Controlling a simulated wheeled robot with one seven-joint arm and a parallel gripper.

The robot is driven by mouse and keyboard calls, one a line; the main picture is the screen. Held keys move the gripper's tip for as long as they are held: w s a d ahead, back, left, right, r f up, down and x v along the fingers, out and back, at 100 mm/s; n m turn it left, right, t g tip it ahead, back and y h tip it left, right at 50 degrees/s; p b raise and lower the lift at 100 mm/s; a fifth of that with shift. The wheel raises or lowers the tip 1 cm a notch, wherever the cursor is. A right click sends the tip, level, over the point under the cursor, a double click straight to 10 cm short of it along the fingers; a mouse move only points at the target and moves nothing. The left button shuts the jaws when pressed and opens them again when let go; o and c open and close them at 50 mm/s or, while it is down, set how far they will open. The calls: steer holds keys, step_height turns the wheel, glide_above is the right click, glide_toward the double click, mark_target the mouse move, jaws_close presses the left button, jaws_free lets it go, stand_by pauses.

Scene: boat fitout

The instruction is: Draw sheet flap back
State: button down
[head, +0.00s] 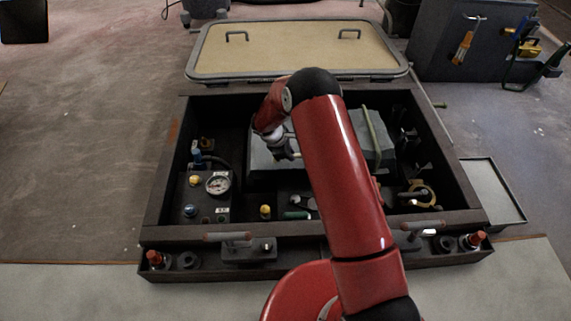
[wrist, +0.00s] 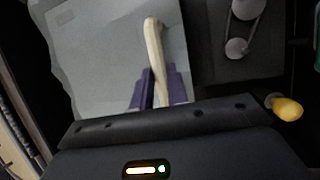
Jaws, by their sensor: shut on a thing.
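A grey sheet (head: 360,128) lies inside the dark open box, partly hidden behind my arm. Its left part (head: 262,160) shows beyond my gripper. In the wrist view the pale grey sheet (wrist: 95,45) has a wavy left edge. My gripper (head: 281,148) is at the sheet's left part. In the wrist view its purple fingers (wrist: 160,92) are shut on a cream rod (wrist: 153,45) that lies over the sheet. Whether the rod is fixed to the sheet, I cannot tell. A second pale rod (head: 373,138) lies across the sheet's right part.
The dark box (head: 160,190) has raised walls around the sheet. A gauge (head: 218,184) and coloured knobs fill its front left. A yellow ring (head: 422,192) lies at its right. A tan lid (head: 300,50) lies behind it. A tray (head: 492,190) is at the right.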

steer(key=shift+w, duration=0.7)
steer(key=c, duration=1.4)
jaws_free()
steer(key=shift+o, duration=0.2)
steer(key=shift+p+v, duration=0.65)
steer(key=shift+v, duration=3.2)
